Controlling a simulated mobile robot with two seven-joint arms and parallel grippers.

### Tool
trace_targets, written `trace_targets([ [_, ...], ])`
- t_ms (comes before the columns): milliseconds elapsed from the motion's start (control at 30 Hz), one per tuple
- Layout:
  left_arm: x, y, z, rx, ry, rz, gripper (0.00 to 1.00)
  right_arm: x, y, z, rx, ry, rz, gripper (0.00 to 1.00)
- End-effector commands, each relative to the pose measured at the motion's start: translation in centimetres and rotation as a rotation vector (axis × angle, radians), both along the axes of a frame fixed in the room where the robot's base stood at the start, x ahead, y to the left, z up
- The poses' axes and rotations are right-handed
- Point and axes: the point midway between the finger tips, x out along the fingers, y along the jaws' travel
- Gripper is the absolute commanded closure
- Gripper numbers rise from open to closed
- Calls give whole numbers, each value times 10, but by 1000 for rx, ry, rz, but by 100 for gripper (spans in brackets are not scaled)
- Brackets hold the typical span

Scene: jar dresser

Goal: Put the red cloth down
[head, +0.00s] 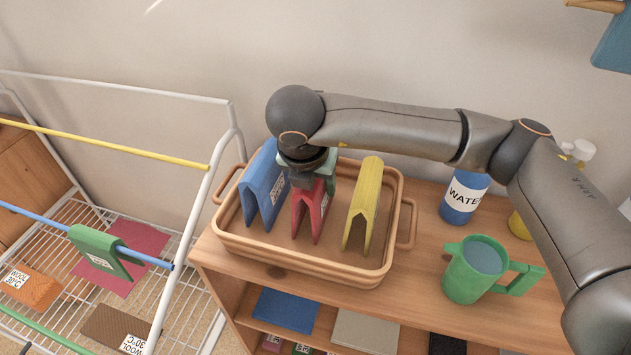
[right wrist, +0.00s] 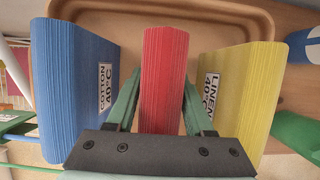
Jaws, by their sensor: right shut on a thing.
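The red cloth (head: 309,212) is a folded, ribbed piece standing in the tan tray (head: 300,264), between the blue cloth and the yellow cloth. My right gripper (head: 308,180) comes from above and is shut on its top. In the right wrist view the red cloth (right wrist: 164,80) is between the two green fingers of my right gripper (right wrist: 163,105). Its lower edges appear at the tray floor, but I cannot tell whether they touch it. My left gripper is not in view.
The blue cloth (head: 264,190) and yellow cloth (head: 363,205) stand close on either side. A green mug (head: 474,270) and a water bottle (head: 462,198) stand right of the tray. A drying rack (head: 215,165) with a green cloth (head: 100,252) is at left.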

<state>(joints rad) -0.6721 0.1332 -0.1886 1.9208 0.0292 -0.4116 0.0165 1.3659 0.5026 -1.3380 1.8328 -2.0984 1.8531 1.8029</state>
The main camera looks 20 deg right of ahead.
Motion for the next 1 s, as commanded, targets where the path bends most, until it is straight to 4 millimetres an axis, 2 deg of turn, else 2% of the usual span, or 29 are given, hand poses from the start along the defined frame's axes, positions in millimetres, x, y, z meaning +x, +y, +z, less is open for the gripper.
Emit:
trace_targets([
  [133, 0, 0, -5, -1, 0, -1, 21, 0, 0, -4, 0, 0, 0, 81],
  [167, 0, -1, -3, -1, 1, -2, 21, 0, 0, -2, 0, 0, 0, 44],
  [400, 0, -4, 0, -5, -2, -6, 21, 0, 0, -1, 0, 0, 0, 17],
  [767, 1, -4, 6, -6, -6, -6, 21, 0, 0, 3, 0, 0, 1, 17],
  [867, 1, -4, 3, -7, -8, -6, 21, -4, 5, 16, 2, -4, 4, 17],
  [1000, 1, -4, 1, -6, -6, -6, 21, -14, 11, 44, 2, -5, 3, 17],
])
